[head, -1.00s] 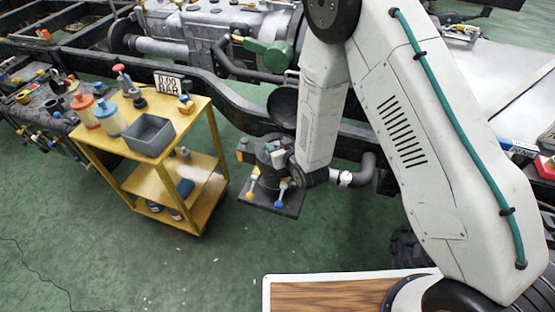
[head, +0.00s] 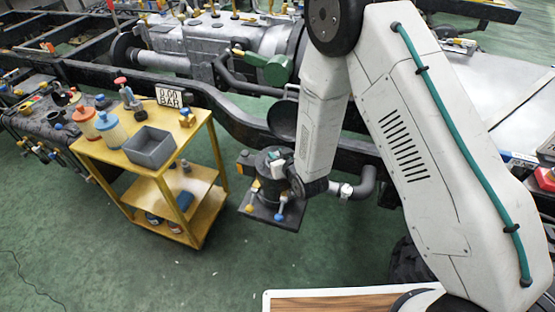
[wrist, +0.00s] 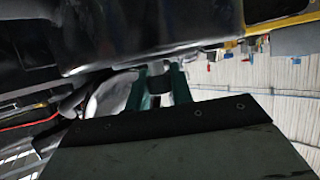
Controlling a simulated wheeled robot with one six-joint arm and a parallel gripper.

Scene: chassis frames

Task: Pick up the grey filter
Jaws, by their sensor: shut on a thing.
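In the wrist view my gripper (wrist: 160,88) has its two green fingers closed on the sides of a dark grey piece (wrist: 160,80), which I take to be the grey filter. Only a small part of it shows between the fingers.
A yellow trolley (head: 160,168) stands to the left with an orange-topped jar (head: 86,122), a blue-topped jar (head: 112,128) and an open grey bin (head: 149,148). The black chassis rail (head: 235,118) runs behind. Green floor (head: 150,270) is clear in front.

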